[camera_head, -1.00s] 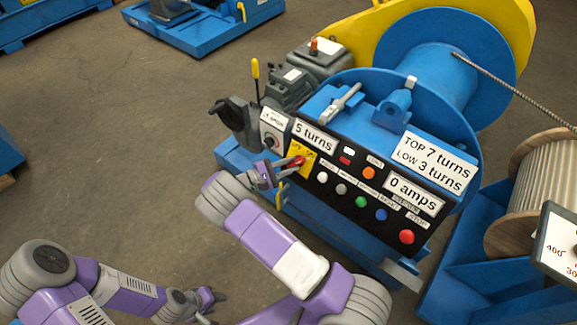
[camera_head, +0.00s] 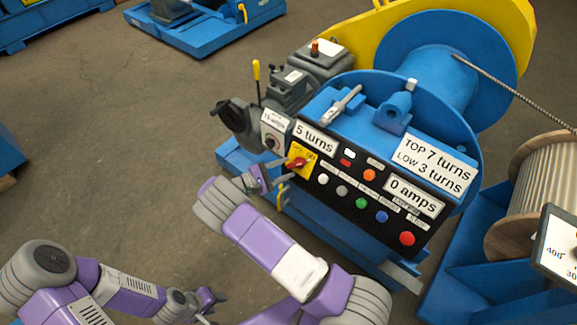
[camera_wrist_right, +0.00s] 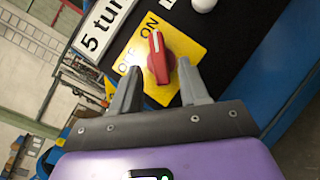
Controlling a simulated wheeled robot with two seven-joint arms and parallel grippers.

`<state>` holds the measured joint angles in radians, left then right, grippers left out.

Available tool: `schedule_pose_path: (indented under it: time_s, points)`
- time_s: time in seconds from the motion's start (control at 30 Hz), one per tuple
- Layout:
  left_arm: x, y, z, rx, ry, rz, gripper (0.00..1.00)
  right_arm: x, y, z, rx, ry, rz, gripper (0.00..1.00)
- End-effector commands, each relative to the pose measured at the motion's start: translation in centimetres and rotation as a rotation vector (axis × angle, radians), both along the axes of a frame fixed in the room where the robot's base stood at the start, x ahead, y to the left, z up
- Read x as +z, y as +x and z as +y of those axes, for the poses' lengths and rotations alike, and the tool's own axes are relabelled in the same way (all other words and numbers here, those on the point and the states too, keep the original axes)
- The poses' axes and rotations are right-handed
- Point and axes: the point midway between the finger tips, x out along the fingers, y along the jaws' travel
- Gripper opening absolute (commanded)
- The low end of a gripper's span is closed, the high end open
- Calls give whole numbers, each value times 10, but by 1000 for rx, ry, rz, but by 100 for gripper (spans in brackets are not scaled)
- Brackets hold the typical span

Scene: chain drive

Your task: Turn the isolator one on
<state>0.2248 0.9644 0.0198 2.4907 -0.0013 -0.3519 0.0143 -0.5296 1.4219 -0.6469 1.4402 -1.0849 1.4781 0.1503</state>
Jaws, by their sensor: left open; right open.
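The isolator one is a red rotary knob (camera_head: 297,163) on a yellow plate (camera_wrist_right: 185,42) at the left end of the black control panel. In the right wrist view the red knob (camera_wrist_right: 159,62) has a white mark pointing toward the ON lettering, with OFF further left. My right gripper (camera_head: 268,178) is open just in front of the knob. Its fingers lie either side of the knob's lower end in the wrist view, apparently clear of it. My left gripper (camera_head: 212,300) is open and empty, low in the head view, far from the panel.
Right of the isolator the panel carries several buttons, including a green button (camera_head: 361,203) and a red button (camera_head: 407,238). A grey box with a small knob (camera_head: 270,142) sits left of it. A blue winch drum (camera_head: 440,75) stands behind. Open floor (camera_head: 120,150) lies left.

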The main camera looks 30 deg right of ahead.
Motion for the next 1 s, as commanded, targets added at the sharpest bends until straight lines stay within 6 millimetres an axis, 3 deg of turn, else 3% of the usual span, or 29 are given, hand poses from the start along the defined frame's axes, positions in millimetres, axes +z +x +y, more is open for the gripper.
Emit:
schedule_pose_path:
  time_s: [0.2, 0.37, 1.0]
  points:
    - [9, 0, 0, 0, 0, 0, 43, 2, 2, 38, 4, 0, -2, 45]
    - [10, 0, 0, 0, 0, 0, 43, 1, 2, 53, 2, 1, -1, 45]
    - [12, 0, 0, 0, 0, 0, 43, -5, -2, 51, -9, 27, 12, 45]
